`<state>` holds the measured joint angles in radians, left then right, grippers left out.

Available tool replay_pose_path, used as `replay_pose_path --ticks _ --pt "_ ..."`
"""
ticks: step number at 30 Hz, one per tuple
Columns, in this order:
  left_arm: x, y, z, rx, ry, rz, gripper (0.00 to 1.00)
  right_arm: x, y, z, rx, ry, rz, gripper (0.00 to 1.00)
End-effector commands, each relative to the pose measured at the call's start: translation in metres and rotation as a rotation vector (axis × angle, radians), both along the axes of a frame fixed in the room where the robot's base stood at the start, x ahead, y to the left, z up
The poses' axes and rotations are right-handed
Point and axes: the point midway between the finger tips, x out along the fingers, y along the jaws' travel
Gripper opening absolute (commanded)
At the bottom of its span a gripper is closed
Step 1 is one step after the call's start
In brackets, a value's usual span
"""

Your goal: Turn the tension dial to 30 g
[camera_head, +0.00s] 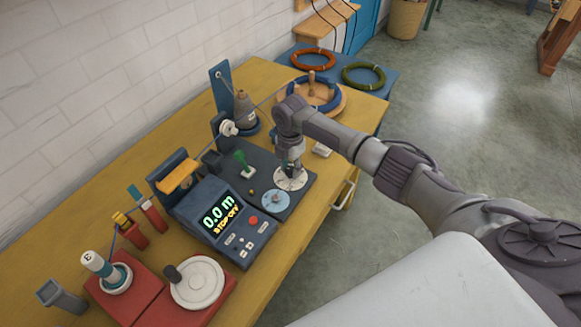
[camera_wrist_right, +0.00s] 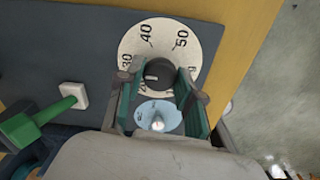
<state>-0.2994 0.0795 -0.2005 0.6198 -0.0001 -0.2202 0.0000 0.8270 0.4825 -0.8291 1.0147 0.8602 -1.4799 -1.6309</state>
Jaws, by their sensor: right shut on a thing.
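The tension dial shows as a round white scale plate (camera_head: 291,178) on the dark panel; in the right wrist view its scale (camera_wrist_right: 160,36) carries 30, 40 and 50. A black knob (camera_wrist_right: 157,72) with a white mark sits at its middle. The mark points to the left, near the 20 to 30 side; the exact reading is unclear. My right gripper (camera_head: 291,166) comes down over the dial. In the wrist view the fingers of this gripper (camera_wrist_right: 157,82) are on either side of the knob, shut on it, and hide the lower scale. My left gripper is not in view.
A smaller blue dial (camera_head: 275,201) lies close beside the tension dial. A counter (camera_head: 219,212) reads 0.0 m and STOP OFF. A green lever (camera_head: 244,160) stands on the panel. Wool rings (camera_head: 363,75) lie at the back, and a white crank disc (camera_head: 197,283) sits in front.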

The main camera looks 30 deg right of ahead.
Motion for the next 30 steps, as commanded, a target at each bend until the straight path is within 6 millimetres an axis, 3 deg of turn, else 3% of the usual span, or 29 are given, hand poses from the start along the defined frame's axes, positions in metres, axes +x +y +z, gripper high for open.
replay_pose_path --ticks 16,17,21,30 --pt "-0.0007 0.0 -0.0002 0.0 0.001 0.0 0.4 0.0003 0.0006 0.0005 0.001 -0.001 0.025 0.02" --pt "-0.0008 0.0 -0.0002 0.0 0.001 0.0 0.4 0.0003 0.0006 0.0005 0.001 -0.001 0.025 0.4" --pt "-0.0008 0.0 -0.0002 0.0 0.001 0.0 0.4 0.0004 0.0005 0.0005 0.001 -0.001 0.025 0.62" --pt "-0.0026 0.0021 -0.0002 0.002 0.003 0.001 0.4 0.0003 0.0002 0.0011 0.0 -0.001 0.025 0.62"
